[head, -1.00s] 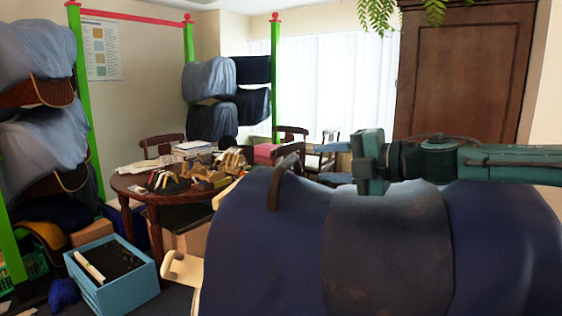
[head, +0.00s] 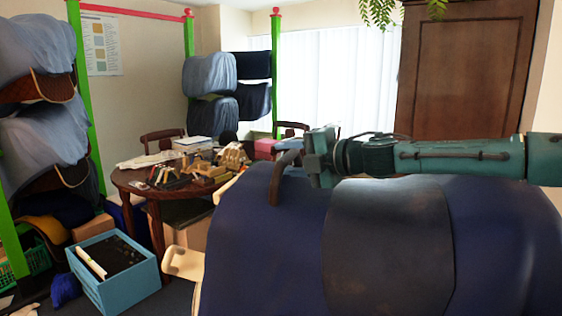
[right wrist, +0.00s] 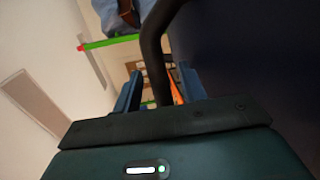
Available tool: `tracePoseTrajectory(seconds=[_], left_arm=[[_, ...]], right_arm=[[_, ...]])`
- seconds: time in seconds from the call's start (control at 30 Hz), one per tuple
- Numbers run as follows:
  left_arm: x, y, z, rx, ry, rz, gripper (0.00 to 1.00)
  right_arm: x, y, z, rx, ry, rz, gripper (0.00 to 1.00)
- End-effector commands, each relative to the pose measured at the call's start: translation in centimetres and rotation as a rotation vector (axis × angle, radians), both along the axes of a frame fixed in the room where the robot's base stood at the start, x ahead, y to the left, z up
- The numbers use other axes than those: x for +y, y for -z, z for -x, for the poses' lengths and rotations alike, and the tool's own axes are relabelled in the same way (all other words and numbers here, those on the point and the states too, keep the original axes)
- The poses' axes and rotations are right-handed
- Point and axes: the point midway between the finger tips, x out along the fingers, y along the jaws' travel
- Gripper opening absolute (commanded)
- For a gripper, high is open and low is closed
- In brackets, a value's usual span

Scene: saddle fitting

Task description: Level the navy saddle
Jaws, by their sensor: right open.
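The navy saddle (head: 270,250) fills the lower right of the head view, with a smooth dark seat panel (head: 388,245) across its middle. A dark curved handle (head: 279,180) rises at its left end. My right gripper (head: 300,160) is at this handle, its arm reaching in from the right above the saddle. In the right wrist view the handle (right wrist: 155,55) passes between the two blue fingers of the open gripper (right wrist: 160,92). Whether either finger touches it I cannot tell. The saddle's underside is hidden. My left gripper is not in view.
A round wooden table (head: 130,184) with tools stands behind at the left. A blue crate (head: 115,290) is on the floor. Green-posted racks hold other covered saddles (head: 45,130). A brown cabinet (head: 465,70) stands behind my right arm. A pale curved piece (head: 184,264) sticks out left of the saddle.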

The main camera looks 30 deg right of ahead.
Motion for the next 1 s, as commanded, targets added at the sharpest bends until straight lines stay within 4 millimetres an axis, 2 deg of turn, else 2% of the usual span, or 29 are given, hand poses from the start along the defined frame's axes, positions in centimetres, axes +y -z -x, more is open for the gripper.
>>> tracePoseTrajectory(seconds=[0.3, 0.67, 1.0], left_arm=[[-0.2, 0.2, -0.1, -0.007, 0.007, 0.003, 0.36], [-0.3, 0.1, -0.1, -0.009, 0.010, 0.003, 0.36], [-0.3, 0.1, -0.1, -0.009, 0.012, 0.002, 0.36]], right_arm=[[0.8, 0.4, -2.0, 0.000, 0.001, 0.001, 0.41], [0.9, 0.4, -2.2, -0.001, 0.001, 0.001, 0.41], [0.9, 0.4, -2.2, 0.000, 0.000, 0.001, 0.13]])
